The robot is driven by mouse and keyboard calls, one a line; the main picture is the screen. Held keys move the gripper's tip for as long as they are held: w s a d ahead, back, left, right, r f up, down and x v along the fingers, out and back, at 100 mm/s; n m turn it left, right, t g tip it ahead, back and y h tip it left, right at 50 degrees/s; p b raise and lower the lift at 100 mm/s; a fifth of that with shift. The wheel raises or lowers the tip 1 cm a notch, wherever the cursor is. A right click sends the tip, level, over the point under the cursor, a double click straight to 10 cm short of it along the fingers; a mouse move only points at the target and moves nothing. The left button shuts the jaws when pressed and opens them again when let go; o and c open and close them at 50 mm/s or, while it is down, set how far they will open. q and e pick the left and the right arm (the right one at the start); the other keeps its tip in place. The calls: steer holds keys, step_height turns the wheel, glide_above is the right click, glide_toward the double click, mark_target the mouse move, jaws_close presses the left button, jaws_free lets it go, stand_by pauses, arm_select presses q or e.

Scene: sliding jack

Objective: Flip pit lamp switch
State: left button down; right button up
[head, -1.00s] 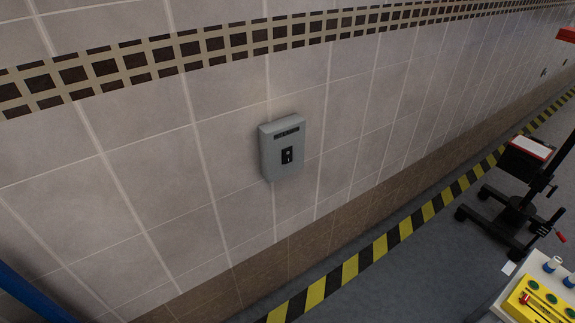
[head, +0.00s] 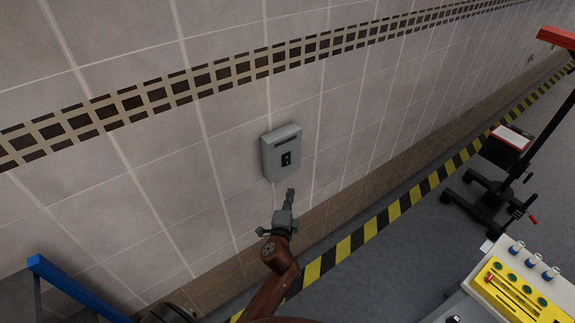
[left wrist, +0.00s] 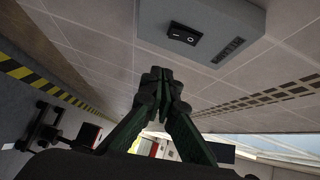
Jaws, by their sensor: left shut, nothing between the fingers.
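The pit lamp switch is a grey box (head: 282,153) on the tiled wall, with a dark label strip and a small black rocker (head: 286,159). In the left wrist view the box (left wrist: 160,22) fills the top, and its black rocker (left wrist: 185,34) shows a white line and circle. My left gripper (head: 290,193) is just below the box in the head view, fingers pointing up toward it. In the left wrist view its fingertips (left wrist: 160,75) are together and empty, apart from the rocker in the picture. My right gripper is not in view.
A blue bar (head: 75,288) is at the lower left. A wheeled black stand (head: 505,165) and a bench with a yellow tray (head: 515,292) are at the right. Yellow-black floor tape (head: 365,233) runs along the wall. The wall around the box is clear.

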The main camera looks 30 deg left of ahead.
arm_select(q)
steer(key=shift+a+r, duration=0.1)
steer(key=shift+r, duration=0.6)
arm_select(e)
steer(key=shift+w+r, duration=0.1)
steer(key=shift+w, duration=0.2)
arm_select(q)
glide_toward(290, 163)
steer(key=w+d, duration=0.2)
steer(key=w, duration=0.1)
steer(key=a, duration=0.1)
steer(key=w+a+p, duration=0.1)
steer(key=w+a, duration=0.1)
steer(key=a, duration=0.1)
steer(key=shift+f, duration=0.4)
steer(key=shift+w, duration=0.1)
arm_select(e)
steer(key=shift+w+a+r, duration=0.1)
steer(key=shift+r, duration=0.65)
